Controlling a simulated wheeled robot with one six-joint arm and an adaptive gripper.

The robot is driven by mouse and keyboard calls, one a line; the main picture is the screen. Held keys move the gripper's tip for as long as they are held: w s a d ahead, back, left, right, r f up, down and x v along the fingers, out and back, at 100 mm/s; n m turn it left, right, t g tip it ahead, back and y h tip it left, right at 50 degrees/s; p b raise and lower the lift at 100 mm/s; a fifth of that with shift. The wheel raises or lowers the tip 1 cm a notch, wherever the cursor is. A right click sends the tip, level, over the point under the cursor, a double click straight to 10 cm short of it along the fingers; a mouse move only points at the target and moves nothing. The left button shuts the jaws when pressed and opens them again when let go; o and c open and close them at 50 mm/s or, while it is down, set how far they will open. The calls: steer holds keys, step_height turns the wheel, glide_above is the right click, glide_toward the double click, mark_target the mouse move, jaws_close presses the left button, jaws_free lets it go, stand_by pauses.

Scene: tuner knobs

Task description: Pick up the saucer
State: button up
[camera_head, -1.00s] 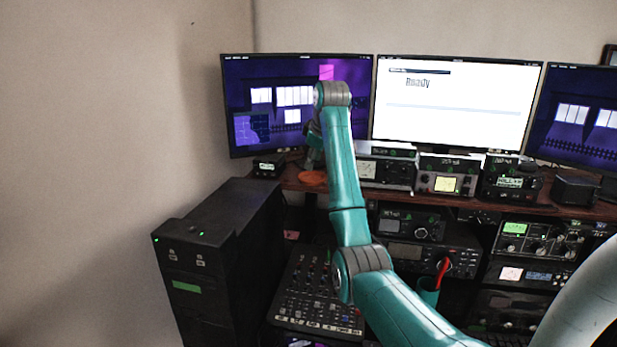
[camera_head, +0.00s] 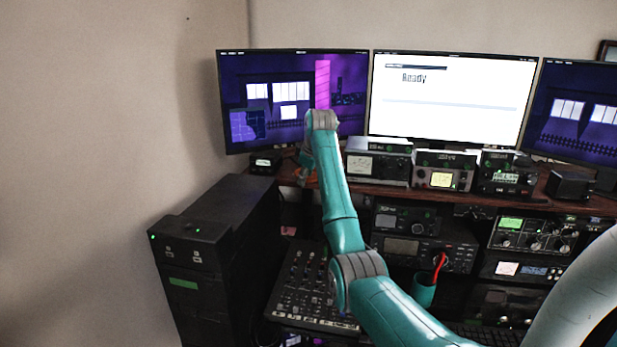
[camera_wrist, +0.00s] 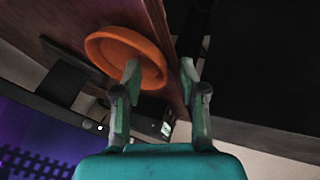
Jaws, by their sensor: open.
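The saucer (camera_wrist: 104,50) is a round orange dish in the wrist view, lying on the brown wooden shelf close to its edge. In the head view only a sliver of orange (camera_head: 312,181) shows beside my arm; the rest is hidden. My gripper (camera_wrist: 160,72) is open and empty. In the wrist view its left finger overlaps the saucer, and its right finger is past the rim, over the shelf edge. The near rim appears between the two fingers. I cannot tell whether either finger touches it.
A small black device (camera_head: 264,162) stands on the shelf left of my gripper, below the left monitor (camera_head: 240,92). Radio units (camera_head: 378,166) stand to the right. A black tower (camera_head: 205,250) and a mixer panel (camera_head: 312,290) are below.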

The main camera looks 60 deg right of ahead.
jaws_close()
stand_by(0.3)
